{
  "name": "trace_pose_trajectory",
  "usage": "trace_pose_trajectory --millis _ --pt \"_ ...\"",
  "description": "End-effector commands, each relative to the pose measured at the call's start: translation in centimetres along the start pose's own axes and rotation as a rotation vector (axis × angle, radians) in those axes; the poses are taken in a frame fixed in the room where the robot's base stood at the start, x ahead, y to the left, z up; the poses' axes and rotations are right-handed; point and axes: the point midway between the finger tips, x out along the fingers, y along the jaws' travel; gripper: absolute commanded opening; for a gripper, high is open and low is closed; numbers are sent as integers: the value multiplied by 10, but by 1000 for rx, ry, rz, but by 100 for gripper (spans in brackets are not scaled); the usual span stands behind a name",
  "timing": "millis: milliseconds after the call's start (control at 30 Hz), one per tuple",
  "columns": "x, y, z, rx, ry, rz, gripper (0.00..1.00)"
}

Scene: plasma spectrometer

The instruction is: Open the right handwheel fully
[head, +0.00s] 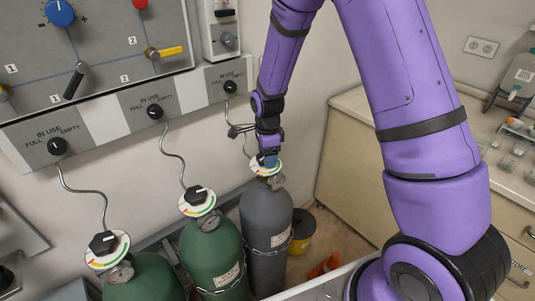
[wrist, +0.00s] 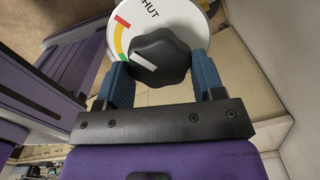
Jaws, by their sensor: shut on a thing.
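The right handwheel is a black lobed knob (wrist: 158,62) with a white pointer mark, on a white dial (wrist: 165,17) with "SHUT" lettering and a red, yellow and green band, in the wrist view. In the head view my gripper (head: 267,160) comes down from above onto the dial (head: 262,169) on top of the grey cylinder (head: 266,225), hiding the knob there.
Two green cylinders (head: 212,255) with similar handwheels (head: 195,194) stand to the left. A wall panel (head: 95,60) with knobs and thin hoses hangs behind them. A counter with drawers (head: 350,150) is on the right. A yellow spool (head: 302,231) and an orange cone (head: 325,264) are on the floor.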

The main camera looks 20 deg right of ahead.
Motion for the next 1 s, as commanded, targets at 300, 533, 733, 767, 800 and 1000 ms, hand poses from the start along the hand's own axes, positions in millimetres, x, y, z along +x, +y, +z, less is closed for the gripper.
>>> trace_pose_trajectory --millis 300,533,733,767,800,1000 --pt "0 -1 0 -77 0 -1 38" --pt "0 -2 0 -242 0 0 38" --pt "0 -3 0 -430 0 0 38" --pt "0 -3 0 -458 0 0 38" --pt "0 -3 0 -497 0 0 38" --pt "0 -4 0 -686 1 0 38"
